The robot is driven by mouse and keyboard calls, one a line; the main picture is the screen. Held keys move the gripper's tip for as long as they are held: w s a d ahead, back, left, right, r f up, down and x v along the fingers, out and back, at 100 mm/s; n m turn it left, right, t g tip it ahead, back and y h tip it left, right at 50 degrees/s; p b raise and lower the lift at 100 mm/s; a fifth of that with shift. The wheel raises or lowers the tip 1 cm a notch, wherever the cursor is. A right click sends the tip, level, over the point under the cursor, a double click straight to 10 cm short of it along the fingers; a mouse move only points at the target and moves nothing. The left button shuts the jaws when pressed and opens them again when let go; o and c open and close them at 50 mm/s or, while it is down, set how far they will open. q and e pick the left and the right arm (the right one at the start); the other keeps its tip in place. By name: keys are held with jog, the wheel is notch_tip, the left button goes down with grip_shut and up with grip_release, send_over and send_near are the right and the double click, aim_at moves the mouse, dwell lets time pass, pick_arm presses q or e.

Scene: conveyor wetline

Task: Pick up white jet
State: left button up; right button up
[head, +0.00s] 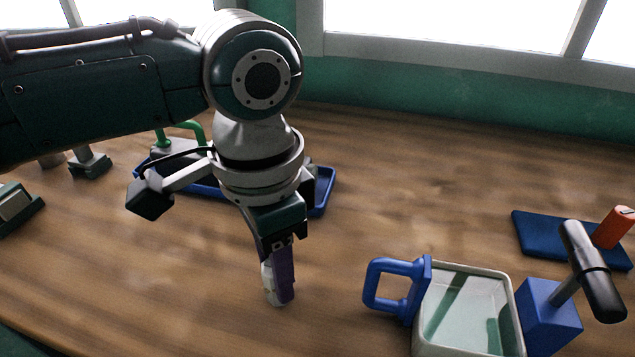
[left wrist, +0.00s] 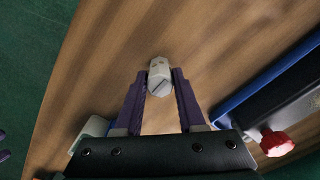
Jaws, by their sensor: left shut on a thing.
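The white jet (head: 268,286) is a small pale cylinder between the purple fingers of my left gripper (head: 280,280). In the left wrist view the white jet (left wrist: 160,76) sits between the two fingertips, with a slotted end face towards the camera. My left gripper (left wrist: 160,85) is shut on it and points down over the wooden table. I cannot tell whether the jet touches the table. In the head view the fingers partly hide it.
A blue tray (head: 322,192) stands behind my left arm, partly hidden. At right are a pale glass-topped box (head: 465,310) with a blue handle (head: 397,285), a blue block (head: 548,315) with a black-headed part, and a dark blue mat (head: 540,236). The table between is clear.

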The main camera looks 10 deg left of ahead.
pick_arm(q)
grip_shut()
jog(key=shift+r, duration=0.1)
